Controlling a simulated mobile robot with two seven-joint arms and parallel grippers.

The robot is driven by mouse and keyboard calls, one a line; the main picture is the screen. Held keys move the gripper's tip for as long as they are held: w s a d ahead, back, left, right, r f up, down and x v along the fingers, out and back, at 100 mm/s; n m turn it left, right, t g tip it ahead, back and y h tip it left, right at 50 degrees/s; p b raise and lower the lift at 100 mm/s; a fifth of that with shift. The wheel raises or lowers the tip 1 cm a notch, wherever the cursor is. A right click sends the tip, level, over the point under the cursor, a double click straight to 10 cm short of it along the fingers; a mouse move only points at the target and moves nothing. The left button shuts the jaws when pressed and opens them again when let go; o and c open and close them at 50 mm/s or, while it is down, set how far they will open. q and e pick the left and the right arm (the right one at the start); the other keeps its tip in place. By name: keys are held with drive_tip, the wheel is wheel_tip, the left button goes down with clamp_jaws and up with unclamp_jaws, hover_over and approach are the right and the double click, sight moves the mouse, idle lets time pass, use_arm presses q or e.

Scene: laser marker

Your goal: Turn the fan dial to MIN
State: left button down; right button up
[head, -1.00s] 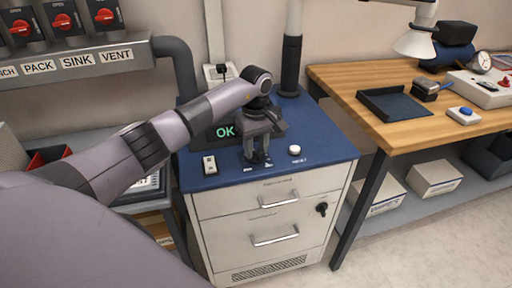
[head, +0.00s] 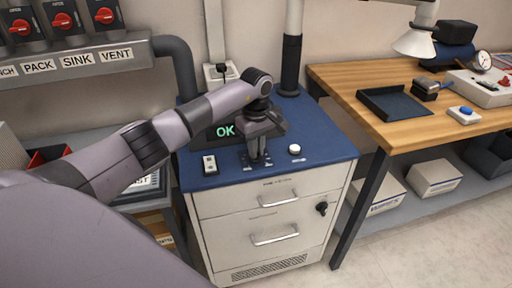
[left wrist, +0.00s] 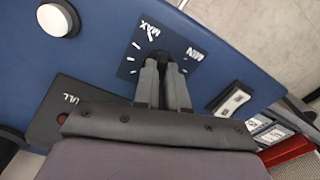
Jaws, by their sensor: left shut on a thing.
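The fan dial's dark knob (left wrist: 158,56) sits in the left wrist view on a dark plate with white ticks and the labels MAX (left wrist: 149,24) and MIN (left wrist: 195,54). My fingers mostly hide the knob, and I cannot tell for sure where its pointer stands. My left gripper (left wrist: 160,72) is shut on the knob, its two fingers close together and pointing down. In the head view the left gripper (head: 260,162) stands over the front part of the blue cabinet top (head: 325,156), where its fingers hide the knob. My right gripper is in neither view.
A white round button (head: 295,149) is right of the gripper and a small white switch (head: 210,165) is left of it. A display (head: 224,131) reading OK stands behind, partly hidden by my arm. A wooden bench (head: 400,133) with several items is at right.

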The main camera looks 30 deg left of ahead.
use_arm(q)
drive_tip(key=n, duration=0.6)
drive_tip(key=shift+w, duration=0.15)
drive_tip(key=n, duration=0.5)
drive_tip(key=shift+w+p, duration=0.1)
drive_tip(key=shift+p, duration=0.3)
drive_tip(key=n, duration=0.3)
drive_tip(key=n+p, duration=0.1)
drive_tip(key=n, duration=0.2)
drive_tip(key=shift+w+a+r+n, duration=0.1)
drive_tip(key=shift+a+n, duration=0.05)
drive_tip(key=shift+n, duration=0.25)
drive_tip(key=n+p, duration=0.2)
drive_tip(key=n, duration=0.3)
drive_tip(key=shift+a, duration=0.1)
drive_tip(key=shift+n, duration=0.4)
drive_tip(key=c, duration=1.2)
unclamp_jaws()
